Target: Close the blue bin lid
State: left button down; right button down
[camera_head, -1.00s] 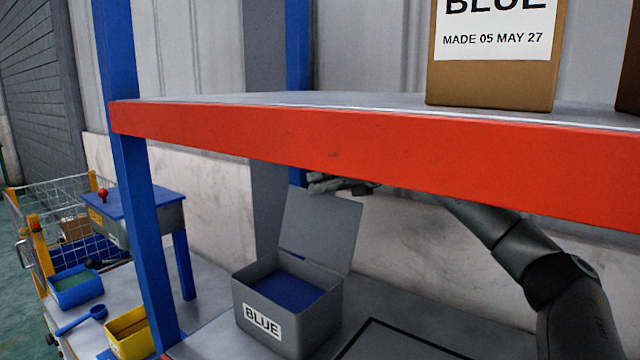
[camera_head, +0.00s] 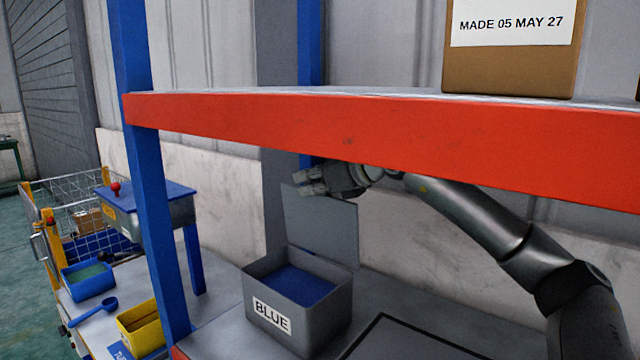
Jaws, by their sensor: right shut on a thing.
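The grey bin labelled BLUE (camera_head: 328,318) stands on the lower shelf, with blue contents (camera_head: 298,284) showing inside. Its grey lid (camera_head: 322,230) stands raised at the back, leaning back from the opening. My right gripper (camera_head: 304,181) is at the top edge of the lid, under the orange beam. Its fingers are shut and look to be in contact with the lid's upper left corner; the exact contact is too small to tell. My left gripper is not in view.
The orange shelf beam (camera_head: 380,138) runs across above my right arm. A blue post (camera_head: 160,230) stands left of the bin. A cardboard box (camera_head: 510,72) sits on the upper shelf. A yellow bin (camera_head: 140,330), a blue scoop (camera_head: 95,312) and a blue tray (camera_head: 88,280) lie at left.

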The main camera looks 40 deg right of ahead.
jog(key=shift+s+a+f+b, duration=0.2)
jog(key=shift+a+b, duration=0.1)
jog(key=shift+a, duration=0.25)
jog(key=shift+s+a+f+b, duration=0.15)
jog(key=shift+a+b, duration=0.15)
jog(key=shift+a, duration=0.3)
jog(key=shift+s+a+f+b, duration=0.2)
jog(key=shift+a+b, duration=0.1)
jog(key=shift+a, duration=0.25)
jog(key=c, duration=1.6)
grip_release()
jog(key=shift+w, duration=0.2)
jog(key=shift+s+r, duration=0.1)
jog(key=shift+r, duration=0.05)
jog(key=v, duration=1.2)
